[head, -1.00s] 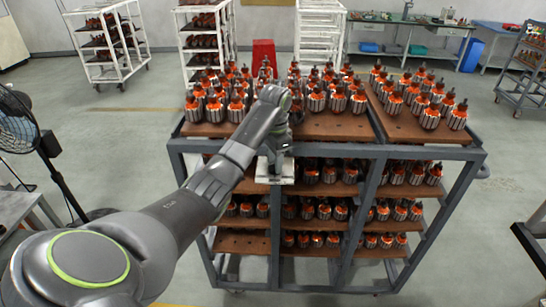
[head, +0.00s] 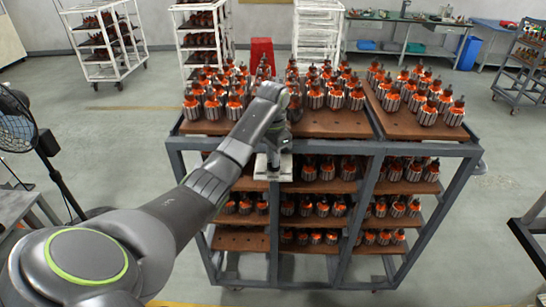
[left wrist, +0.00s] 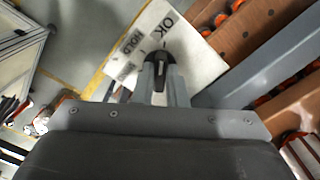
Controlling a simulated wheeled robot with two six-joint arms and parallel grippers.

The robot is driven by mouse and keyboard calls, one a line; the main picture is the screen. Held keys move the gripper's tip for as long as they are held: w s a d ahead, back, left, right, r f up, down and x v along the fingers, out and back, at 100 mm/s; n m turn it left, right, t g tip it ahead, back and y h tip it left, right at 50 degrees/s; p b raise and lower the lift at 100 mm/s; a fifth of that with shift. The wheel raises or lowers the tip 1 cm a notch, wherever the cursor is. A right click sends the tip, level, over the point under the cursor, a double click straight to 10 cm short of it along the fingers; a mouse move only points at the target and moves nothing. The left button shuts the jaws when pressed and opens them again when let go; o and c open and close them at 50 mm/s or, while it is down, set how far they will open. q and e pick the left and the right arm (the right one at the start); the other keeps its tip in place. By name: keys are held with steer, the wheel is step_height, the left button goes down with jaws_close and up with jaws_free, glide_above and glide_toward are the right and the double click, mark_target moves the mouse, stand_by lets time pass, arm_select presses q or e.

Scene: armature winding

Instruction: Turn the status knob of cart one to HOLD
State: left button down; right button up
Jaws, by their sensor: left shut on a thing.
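The cart (head: 325,148) stands ahead, a grey frame with brown shelves full of orange and silver armatures. A white label plate (head: 286,166) is fixed to its front upper rail; it also shows in the left wrist view (left wrist: 203,62). It reads OK, a word that looks like HOLD, and a third blurred word. The dark status knob (left wrist: 157,57) sits on this plate, between my left fingers. My left gripper (left wrist: 166,73) is shut on it; in the head view the gripper (head: 273,160) points down at the plate. The knob's exact pointing direction is hard to tell. My right gripper is out of view.
A black fan (head: 18,122) stands at the left. White racks (head: 103,42) and a red bin (head: 261,54) stand behind the cart. Workbenches (head: 400,38) line the back wall. The floor right of the cart is mostly clear.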

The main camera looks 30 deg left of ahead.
arm_select(q)
steer(key=shift+n, duration=0.7)
steer(key=n, duration=0.3)
steer(key=shift+n, duration=0.4)
steer(key=n, duration=0.5)
steer(key=shift+d+f, duration=0.1)
steer(key=shift+n, duration=0.3)
steer(key=c, duration=1.5)
jaws_free()
steer(key=shift+o, duration=0.2)
